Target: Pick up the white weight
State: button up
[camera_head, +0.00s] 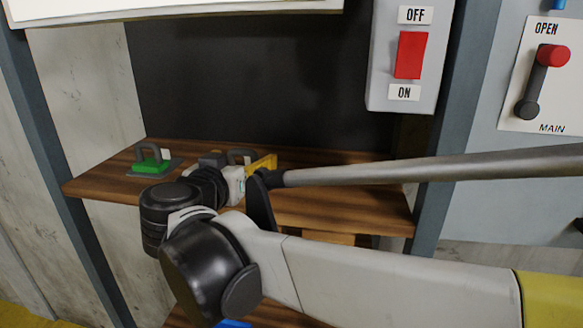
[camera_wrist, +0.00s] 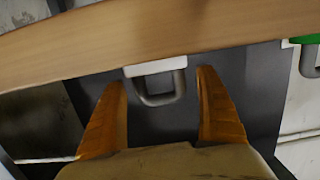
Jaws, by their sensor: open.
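The white weight (camera_wrist: 154,67) shows in the wrist view at the shelf's edge, its white body partly cut off by the wood and its grey loop handle pointing down in the picture. My gripper (camera_wrist: 161,80) is open, with one orange finger on each side of the handle and visible gaps to both. I cannot tell how deep the handle lies between the fingers. In the head view my gripper (camera_head: 262,164) is over the wooden shelf, one yellow finger showing. A dark handle rises just behind it; the weight's body is hidden there by my arm.
A green weight (camera_head: 152,164) with a grey handle stands on the shelf (camera_head: 330,203) to the left. Right of the shelf are a box with a red switch (camera_head: 408,55) and a panel with a red-knobbed lever (camera_head: 552,56). The shelf's right part is clear beneath my arm.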

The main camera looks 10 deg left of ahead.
jog(key=c, duration=1.5)
jog(key=shift+r, duration=0.1)
